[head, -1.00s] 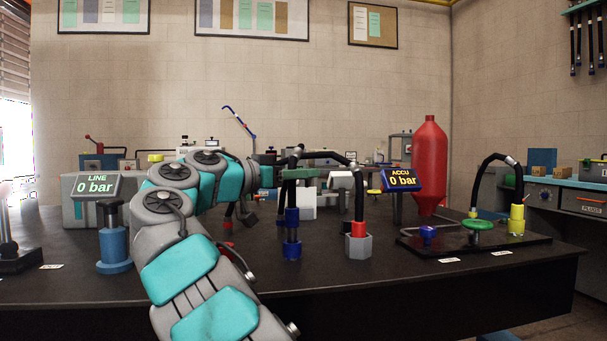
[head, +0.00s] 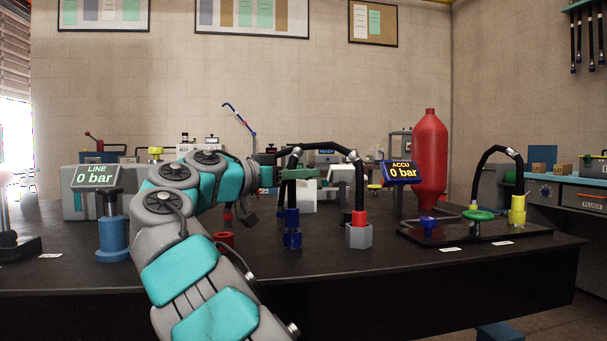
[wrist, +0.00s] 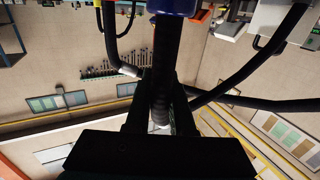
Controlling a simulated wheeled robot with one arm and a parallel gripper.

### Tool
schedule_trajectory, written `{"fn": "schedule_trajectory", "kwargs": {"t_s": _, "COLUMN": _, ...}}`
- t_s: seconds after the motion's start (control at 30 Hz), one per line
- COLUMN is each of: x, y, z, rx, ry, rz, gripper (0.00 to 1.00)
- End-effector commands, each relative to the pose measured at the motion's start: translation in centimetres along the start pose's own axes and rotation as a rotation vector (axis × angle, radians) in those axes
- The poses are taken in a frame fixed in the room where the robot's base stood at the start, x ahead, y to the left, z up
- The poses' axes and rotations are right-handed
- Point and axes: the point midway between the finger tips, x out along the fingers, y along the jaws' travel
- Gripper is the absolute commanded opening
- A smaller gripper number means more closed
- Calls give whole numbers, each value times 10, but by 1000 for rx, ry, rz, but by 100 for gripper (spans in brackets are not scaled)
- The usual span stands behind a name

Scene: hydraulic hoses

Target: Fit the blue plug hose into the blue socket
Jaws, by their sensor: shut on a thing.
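My gripper (head: 289,178) is shut on the black blue plug hose (head: 292,194), which hangs upright between its fingers; the black hose also fills the middle of the wrist view (wrist: 165,60). The blue plug (head: 291,217) points down directly over the blue socket (head: 292,240) on the table. The two look in line and touching, but I cannot tell how deep the plug sits. In the wrist view the blue end (wrist: 172,6) shows only at the top edge. The hose arches right to a red plug (head: 359,218) in a grey hexagonal block (head: 358,237).
A red ring-shaped socket (head: 223,240) stands left of the blue socket. To the right are the ACCU display (head: 402,173), a red cylinder (head: 430,160), and a dark board (head: 470,238) with knobs and a yellow-fitted hose. The LINE display (head: 96,175) is on the left.

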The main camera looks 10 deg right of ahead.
Motion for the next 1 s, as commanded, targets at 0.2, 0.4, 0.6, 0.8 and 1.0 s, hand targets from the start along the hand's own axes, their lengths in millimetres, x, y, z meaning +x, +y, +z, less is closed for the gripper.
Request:
{"fn": "schedule_trajectory", "kwargs": {"t_s": 0.2, "x": 0, "y": 0, "z": 6, "rx": 0, "ry": 1, "rz": 0, "gripper": 0}}
{"fn": "schedule_trajectory", "kwargs": {"t_s": 0.4, "x": 0, "y": 0, "z": 7, "rx": 0, "ry": 0, "rz": 0, "gripper": 32}}
{"fn": "schedule_trajectory", "kwargs": {"t_s": 0.6, "x": 0, "y": 0, "z": 7, "rx": 0, "ry": 0, "rz": 0, "gripper": 54}}
{"fn": "schedule_trajectory", "kwargs": {"t_s": 0.8, "x": 0, "y": 0, "z": 7, "rx": 0, "ry": 0, "rz": 0, "gripper": 56}}
{"fn": "schedule_trajectory", "kwargs": {"t_s": 1.0, "x": -5, "y": 0, "z": 7, "rx": 0, "ry": 0, "rz": 0, "gripper": 56}}
